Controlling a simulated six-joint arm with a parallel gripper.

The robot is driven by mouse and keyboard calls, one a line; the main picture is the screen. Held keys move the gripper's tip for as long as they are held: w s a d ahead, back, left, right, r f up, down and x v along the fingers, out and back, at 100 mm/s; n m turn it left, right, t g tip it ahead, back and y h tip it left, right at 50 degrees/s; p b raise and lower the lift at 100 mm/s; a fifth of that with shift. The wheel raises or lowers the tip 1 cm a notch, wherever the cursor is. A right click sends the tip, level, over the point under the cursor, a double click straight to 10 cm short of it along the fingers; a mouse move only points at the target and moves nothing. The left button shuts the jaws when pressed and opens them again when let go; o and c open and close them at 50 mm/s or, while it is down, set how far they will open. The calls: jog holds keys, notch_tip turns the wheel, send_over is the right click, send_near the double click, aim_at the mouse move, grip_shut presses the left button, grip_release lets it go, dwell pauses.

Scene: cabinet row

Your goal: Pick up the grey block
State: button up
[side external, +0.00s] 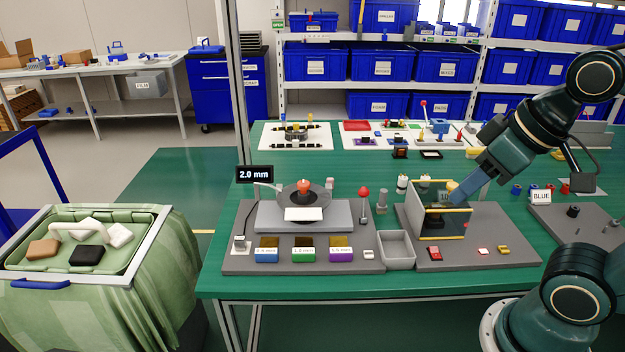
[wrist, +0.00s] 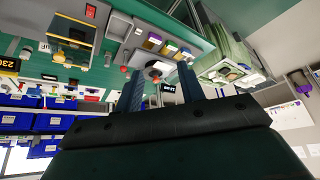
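My gripper (side external: 462,192) shows at the right in the side view, its fingers slanting down beside a box with yellow edges (side external: 441,238). I cannot tell whether they touch it. In the wrist view my gripper (wrist: 162,88) has its two blue fingers apart, with nothing visible between them. No block is clearly grey. The green-lined bin (side external: 150,230) at the far left holds a brown block (side external: 43,250), a black block (side external: 87,255), a pale block (side external: 119,235) and a white curved piece (side external: 85,230). My gripper is far from them.
A small grey open tray (side external: 396,262) stands at the front of the green table (side external: 375,285). A red-topped post (side external: 364,205) and a turntable fixture (side external: 304,195) stand left of my gripper. Blue bins (side external: 377,62) fill shelves behind.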

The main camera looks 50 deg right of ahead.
jog(key=shift+o, duration=0.9)
jog(key=shift+w, duration=0.1)
jog(key=w+a+n+g+y, duration=0.1)
jog(key=w+a+n, duration=0.1)
jog(key=w, duration=1.1)
jog(key=w+a+n, duration=0.2)
jog(key=w+n, duration=0.1)
jog(key=w, duration=0.9)
jog(key=w+a+f+n+y, duration=0.1)
jog(key=w+a+f+n, duration=0.1)
jog(key=w+f, duration=0.7)
jog(key=w+a+f+n+g+y, duration=0.1)
jog(key=w+f+n, duration=0.1)
jog(key=w+f, duration=0.7)
jog(key=shift+x, duration=1.05)
